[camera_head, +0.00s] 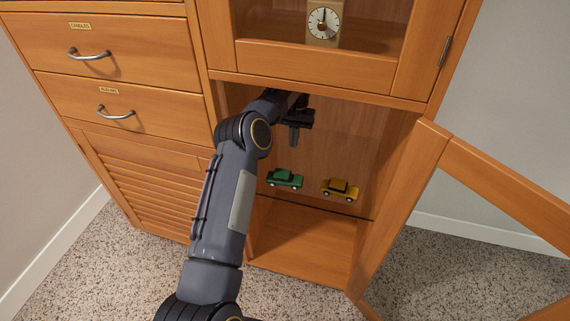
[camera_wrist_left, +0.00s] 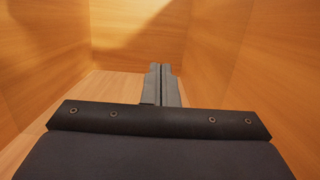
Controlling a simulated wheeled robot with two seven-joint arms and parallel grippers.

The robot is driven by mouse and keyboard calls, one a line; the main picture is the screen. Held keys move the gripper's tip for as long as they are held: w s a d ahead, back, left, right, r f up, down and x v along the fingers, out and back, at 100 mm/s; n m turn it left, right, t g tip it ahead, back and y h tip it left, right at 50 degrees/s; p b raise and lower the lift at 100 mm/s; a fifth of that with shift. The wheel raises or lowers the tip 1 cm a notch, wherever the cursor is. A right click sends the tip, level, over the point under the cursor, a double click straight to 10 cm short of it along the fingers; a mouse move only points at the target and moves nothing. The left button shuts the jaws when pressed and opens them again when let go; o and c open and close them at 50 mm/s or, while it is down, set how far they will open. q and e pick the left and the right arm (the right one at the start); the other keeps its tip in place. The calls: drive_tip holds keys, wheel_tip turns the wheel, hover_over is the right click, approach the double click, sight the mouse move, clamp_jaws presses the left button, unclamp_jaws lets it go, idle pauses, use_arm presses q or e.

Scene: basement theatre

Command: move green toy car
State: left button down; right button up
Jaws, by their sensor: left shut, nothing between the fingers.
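The green toy car (camera_head: 285,178) stands on a glass shelf inside the open lower compartment of the wooden cabinet. A yellow toy car (camera_head: 340,189) stands to its right on the same shelf. My left gripper (camera_head: 294,138) is inside the compartment, above and behind the green car in the picture, and apart from it. Its fingers are shut and empty; they also show in the left wrist view (camera_wrist_left: 162,85), with only wooden walls and floor around them. No car shows in the left wrist view. My right gripper is not seen.
The glass-fronted door (camera_head: 500,185) stands open at the right. A glass shelf edge (camera_head: 315,208) crosses the compartment. Above is a closed section with a clock (camera_head: 323,22). Labelled drawers (camera_head: 110,45) are at the left. Carpet (camera_head: 450,270) lies below.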

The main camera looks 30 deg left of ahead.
sight(283, 176)
use_arm(q)
drive_tip(key=shift+s+d+b, duration=0.15)
drive_tip(key=shift+s+b, duration=0.25)
drive_tip(key=shift+s, duration=0.25)
drive_tip(key=s+b, duration=0.1)
drive_tip(key=s, duration=0.2)
drive_tip(key=s+d+b, duration=0.1)
drive_tip(key=s+b, duration=0.1)
drive_tip(key=s, duration=0.1)
drive_tip(key=s+d+b, duration=0.1)
drive_tip(key=s, duration=0.2)
drive_tip(key=shift+s+d+b, duration=0.25)
drive_tip(key=shift+s+b, duration=0.05)
drive_tip(key=shift+s+d+f+b, duration=0.1)
drive_tip(key=shift+s+f+b, duration=0.25)
drive_tip(key=shift+f+b, duration=0.3)
drive_tip(key=shift+r+p, duration=0.1)
drive_tip(key=shift+p, duration=0.25)
drive_tip(key=shift+f, duration=0.25)
